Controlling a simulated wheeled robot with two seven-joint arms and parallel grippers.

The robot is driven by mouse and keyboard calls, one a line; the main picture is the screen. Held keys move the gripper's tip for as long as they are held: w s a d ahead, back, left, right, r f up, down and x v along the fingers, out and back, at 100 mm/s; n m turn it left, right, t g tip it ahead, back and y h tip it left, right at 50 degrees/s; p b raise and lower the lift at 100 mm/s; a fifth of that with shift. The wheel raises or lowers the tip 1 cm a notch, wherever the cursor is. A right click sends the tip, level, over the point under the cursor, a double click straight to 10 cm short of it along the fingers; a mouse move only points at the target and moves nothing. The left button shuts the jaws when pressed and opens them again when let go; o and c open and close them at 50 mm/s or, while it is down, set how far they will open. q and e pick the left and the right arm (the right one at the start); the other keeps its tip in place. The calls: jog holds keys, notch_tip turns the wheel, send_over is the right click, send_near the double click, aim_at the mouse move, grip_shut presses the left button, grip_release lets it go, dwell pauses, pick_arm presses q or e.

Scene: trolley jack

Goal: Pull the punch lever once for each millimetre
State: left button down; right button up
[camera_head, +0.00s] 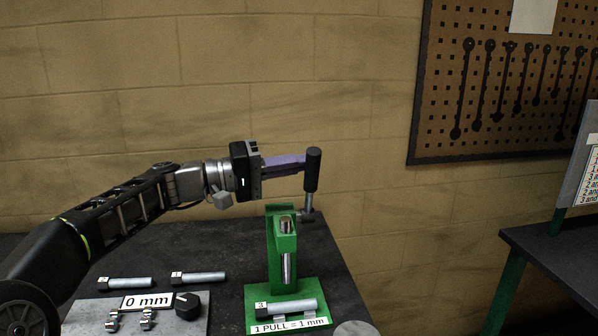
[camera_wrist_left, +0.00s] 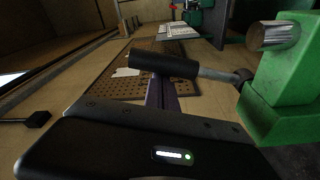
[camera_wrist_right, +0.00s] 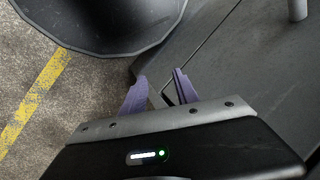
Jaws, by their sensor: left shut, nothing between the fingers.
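The green punch press (camera_head: 284,258) stands on the dark bench, with a label (camera_head: 289,326) reading "1 PULL = 1 mm". Its lever has a black handle (camera_head: 313,170) that stands nearly upright; it also shows in the left wrist view (camera_wrist_left: 163,64). A bolt (camera_head: 292,308) tagged 3 lies on the press base below the steel ram (camera_head: 286,262). My left gripper (camera_head: 303,161) is shut and empty, its purple fingertips at the left side of the handle; I cannot tell whether they touch it. My right gripper (camera_wrist_right: 159,78) is open and empty, away from the press.
A grey plate (camera_head: 85,318) at front left carries a "0 mm" sign (camera_head: 147,302), a black knob (camera_head: 187,305) and metal clips (camera_head: 148,318). Two tagged bolts (camera_head: 126,283) (camera_head: 200,278) lie behind it. A second bench (camera_head: 560,255) is at right. Wrenches hang on a pegboard (camera_head: 435,100).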

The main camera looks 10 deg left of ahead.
pick_arm(q)
jog(key=m+b, duration=0.1)
jog(key=b, duration=0.1)
jog(key=s+b, duration=0.1)
jog(key=b, duration=0.1)
jog(key=s+d+m+b, duration=0.1)
jog(key=b, duration=0.1)
jog(key=shift+s+f+m, duration=0.25)
jog(key=shift+f+m, duration=0.05)
jog(key=shift+f, duration=0.05)
jog(key=b+v, duration=0.1)
jog(key=v, duration=0.6)
jog(key=shift+s+a, duration=0.2)
jog(key=shift+a, duration=0.1)
jog(key=shift+f, duration=0.1)
